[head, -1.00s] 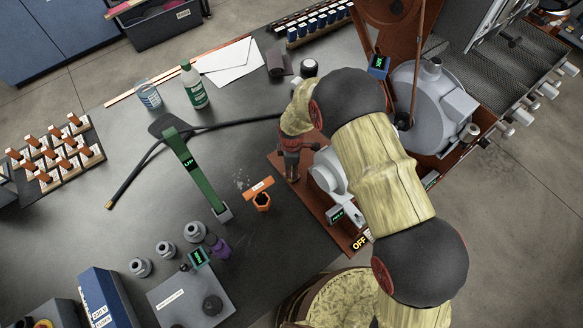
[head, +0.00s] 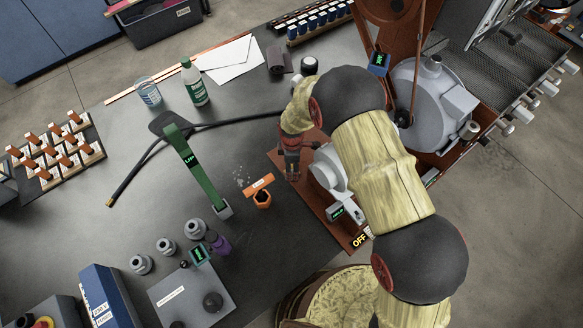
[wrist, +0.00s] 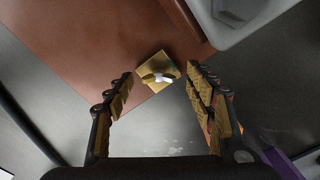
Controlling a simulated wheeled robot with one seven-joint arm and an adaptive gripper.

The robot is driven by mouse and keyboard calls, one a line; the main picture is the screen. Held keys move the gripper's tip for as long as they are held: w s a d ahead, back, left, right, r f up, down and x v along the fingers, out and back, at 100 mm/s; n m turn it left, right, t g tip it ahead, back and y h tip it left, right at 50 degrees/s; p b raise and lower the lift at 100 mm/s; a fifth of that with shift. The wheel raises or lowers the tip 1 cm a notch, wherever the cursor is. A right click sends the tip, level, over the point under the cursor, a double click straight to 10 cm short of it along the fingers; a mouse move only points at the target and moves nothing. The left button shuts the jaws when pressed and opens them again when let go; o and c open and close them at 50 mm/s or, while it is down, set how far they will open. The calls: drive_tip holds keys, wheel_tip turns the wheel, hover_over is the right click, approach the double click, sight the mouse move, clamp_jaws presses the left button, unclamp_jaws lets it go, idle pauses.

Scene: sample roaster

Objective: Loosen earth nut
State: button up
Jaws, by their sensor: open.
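In the wrist view a small pale wing-shaped nut (wrist: 160,77) sits on a square brass plate (wrist: 152,66) at the edge of a red-brown base board (wrist: 110,50); I take it for the earth nut. My gripper (wrist: 161,84) is open and empty, with one finger on each side of the nut in the picture. I cannot tell how far the fingertips are from it. In the head view my gripper (head: 291,172) points down at the left edge of the base board (head: 335,222), and the nut is hidden there.
The grey roaster drum (head: 425,105) stands right of my arm. A black cable (head: 215,124) crosses the table (head: 120,230).

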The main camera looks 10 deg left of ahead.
wheel_tip(320, 180, up, 12)
idle(0.5)
drive_tip(key=shift+f, duration=0.1)
idle(0.4)
